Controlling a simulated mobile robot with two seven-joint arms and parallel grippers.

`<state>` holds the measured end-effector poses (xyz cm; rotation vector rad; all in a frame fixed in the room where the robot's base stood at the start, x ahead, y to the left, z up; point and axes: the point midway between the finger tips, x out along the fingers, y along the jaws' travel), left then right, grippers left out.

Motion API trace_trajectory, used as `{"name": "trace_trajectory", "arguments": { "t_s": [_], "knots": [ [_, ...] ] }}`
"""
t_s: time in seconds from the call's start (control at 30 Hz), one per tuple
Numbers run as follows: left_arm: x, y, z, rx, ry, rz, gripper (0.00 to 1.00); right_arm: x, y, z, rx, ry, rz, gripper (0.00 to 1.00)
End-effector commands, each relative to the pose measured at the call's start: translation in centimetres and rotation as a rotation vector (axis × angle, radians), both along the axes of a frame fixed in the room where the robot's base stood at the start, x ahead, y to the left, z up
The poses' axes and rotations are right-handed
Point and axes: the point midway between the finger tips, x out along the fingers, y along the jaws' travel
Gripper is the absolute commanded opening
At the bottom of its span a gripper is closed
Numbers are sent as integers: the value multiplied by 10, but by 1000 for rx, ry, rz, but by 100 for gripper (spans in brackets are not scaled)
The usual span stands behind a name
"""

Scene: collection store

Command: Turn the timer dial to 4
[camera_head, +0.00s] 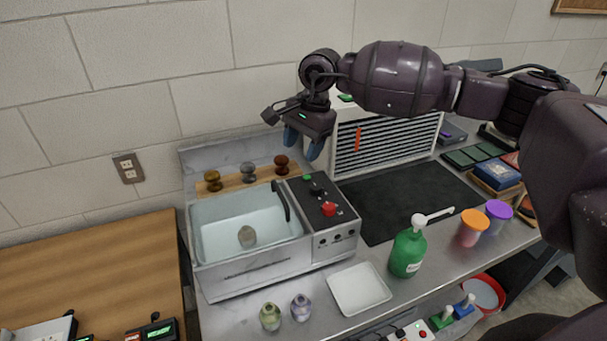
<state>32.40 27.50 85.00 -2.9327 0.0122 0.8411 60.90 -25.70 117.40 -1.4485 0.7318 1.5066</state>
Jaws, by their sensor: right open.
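A metal bath appliance (265,261) with a water-filled basin stands on the steel counter. Its dark control panel (335,220) on the right side carries a black knob (317,192), a red knob (328,209) and a green button (307,177). I cannot tell which knob is the timer dial, nor read any numbers. My right gripper (302,144) is open and empty, with blue fingertips pointing down, above and behind the panel. It appears apart from the knobs. My left gripper is not in view.
A white louvred unit (388,140) stands behind the panel. A black mat (405,200) lies to the right. A green pump bottle (407,252), white tray (359,288) and two small vases (301,307) are in front.

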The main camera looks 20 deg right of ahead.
Motion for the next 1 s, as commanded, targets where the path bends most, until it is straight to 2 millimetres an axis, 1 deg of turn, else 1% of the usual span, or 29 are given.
{"name": "trace_trajectory", "arguments": {
  "t_s": [0.03,0.1,0.17,0.33,0.47,0.57,0.9,1.0],
  "knots": [
    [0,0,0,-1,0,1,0,-2,-12,-1,-72,7,56,56],
    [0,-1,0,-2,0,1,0,-6,-24,-3,-153,26,133,56],
    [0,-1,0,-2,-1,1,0,-10,-31,-3,-195,45,190,56],
    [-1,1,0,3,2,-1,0,-13,-33,-5,-212,62,268,56],
    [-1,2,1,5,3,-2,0,-14,-33,-14,-210,63,273,56],
    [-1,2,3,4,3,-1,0,-14,-33,-27,-210,63,272,56],
    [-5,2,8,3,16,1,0,-14,-32,-84,-207,64,270,56],
    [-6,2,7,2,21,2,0,-13,-32,-96,-208,61,269,56]
  ]
}}
